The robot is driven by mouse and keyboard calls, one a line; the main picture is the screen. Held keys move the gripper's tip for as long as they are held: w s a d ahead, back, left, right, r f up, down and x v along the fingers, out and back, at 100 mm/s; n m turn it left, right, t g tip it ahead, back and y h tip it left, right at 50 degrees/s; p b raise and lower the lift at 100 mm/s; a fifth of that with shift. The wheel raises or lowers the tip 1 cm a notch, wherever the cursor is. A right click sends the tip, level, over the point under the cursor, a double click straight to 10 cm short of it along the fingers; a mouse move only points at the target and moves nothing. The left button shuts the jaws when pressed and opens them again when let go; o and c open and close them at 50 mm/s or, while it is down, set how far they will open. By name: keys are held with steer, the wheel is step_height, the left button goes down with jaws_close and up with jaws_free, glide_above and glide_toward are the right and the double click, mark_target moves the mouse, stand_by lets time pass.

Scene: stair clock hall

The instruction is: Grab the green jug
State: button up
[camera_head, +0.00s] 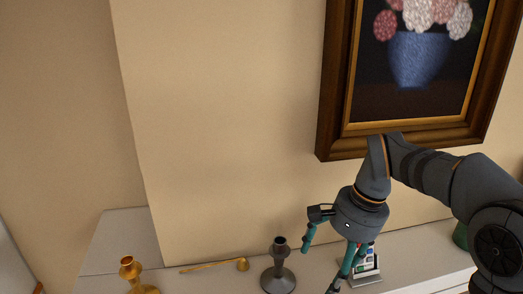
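A dark green object (460,236) stands on the white surface at the far right. It is mostly hidden behind my arm, and I cannot tell for sure that it is the jug. My gripper (319,268) has teal fingers spread apart and nothing between them. It hangs to the left of the green object, well apart from it, over the surface near a grey candlestick.
The grey candlestick (279,272) stands left of my gripper. A brass candlestick (131,272) and a long brass snuffer (217,266) are farther left. A small device with coloured keys (369,266) sits behind my fingers. A framed flower painting (337,100) hangs above.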

steer(key=w+d+r+m+h+p, duration=0.1)
steer(key=w+d+r+m+p, duration=0.1)
steer(key=d+r, duration=0.4)
steer(key=w+d+r+m+h+p, duration=0.1)
steer(key=d+r+m+p, duration=0.3)
steer(key=d+m, duration=0.3)
steer(key=d+r, duration=0.1)
steer(key=d, duration=0.2)
steer(key=shift+w+r, duration=0.35)
steer(key=shift+r, duration=0.05)
steer(key=shift+f, duration=0.1)
